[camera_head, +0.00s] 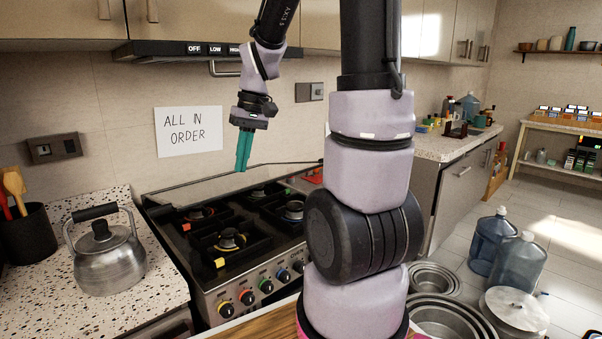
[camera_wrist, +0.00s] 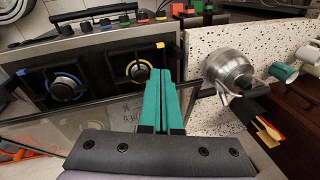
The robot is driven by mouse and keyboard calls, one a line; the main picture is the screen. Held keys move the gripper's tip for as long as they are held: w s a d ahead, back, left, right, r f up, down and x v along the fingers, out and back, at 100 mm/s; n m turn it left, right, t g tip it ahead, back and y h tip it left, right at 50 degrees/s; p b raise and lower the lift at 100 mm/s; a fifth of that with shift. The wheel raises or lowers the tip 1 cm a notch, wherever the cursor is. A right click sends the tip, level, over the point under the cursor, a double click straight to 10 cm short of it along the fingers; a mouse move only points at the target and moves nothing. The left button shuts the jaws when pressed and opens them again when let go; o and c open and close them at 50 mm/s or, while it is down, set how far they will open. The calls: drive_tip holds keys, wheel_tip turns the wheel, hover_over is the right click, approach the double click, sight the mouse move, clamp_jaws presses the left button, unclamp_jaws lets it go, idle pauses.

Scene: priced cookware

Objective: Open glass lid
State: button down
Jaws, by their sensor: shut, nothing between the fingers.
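The stove (camera_head: 215,290) has its burners and black grates uncovered. A thin-edged, see-through glass lid (camera_head: 190,188) runs along the stove's back edge, by the wall; its exact tilt is hard to tell. In the wrist view the glass lid (camera_wrist: 85,122) crosses below the burners, with the wall sign faintly visible through it. My gripper (camera_head: 241,168) has teal fingers pointing down and hangs above the back of the stove, near the lid's upper edge. The fingers (camera_wrist: 159,72) are pressed together and empty. Whether they touch the glass cannot be told.
A steel kettle (camera_head: 107,257) stands on the speckled counter (camera_head: 160,295) left of the stove, beside a dark utensil pot (camera_head: 27,235). A range hood (camera_head: 180,50) hangs above. Metal pots (camera_head: 440,316) and water bottles (camera_head: 519,262) stand on the right.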

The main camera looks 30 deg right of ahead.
drive_tip(key=w+d+f+m+t+y, duration=0.1)
drive_tip(key=w+d+f+m+y, duration=0.2)
drive_tip(key=d+f+m+y, duration=0.3)
drive_tip(key=w+d+f+m+t+y, duration=0.15)
drive_tip(key=d+f+m+y, duration=0.25)
drive_tip(key=f+m+y, duration=0.4)
drive_tip(key=d+f+m+t+h, duration=0.5)
drive_tip(key=d+m+t+h, duration=0.1)
drive_tip(key=d+m+t, duration=0.45)
drive_tip(key=d+f+m+t+h, duration=0.6)
drive_tip(key=d+m+t, duration=0.3)
drive_tip(key=d+t, duration=0.15)
drive_tip(key=s+r+x, duration=0.1)
drive_tip(key=x, duration=1.2)
drive_tip(key=shift+w+d+r+g, duration=0.25)
drive_tip(key=shift+w+r+g, duration=0.05)
drive_tip(key=shift+r+g, duration=0.1)
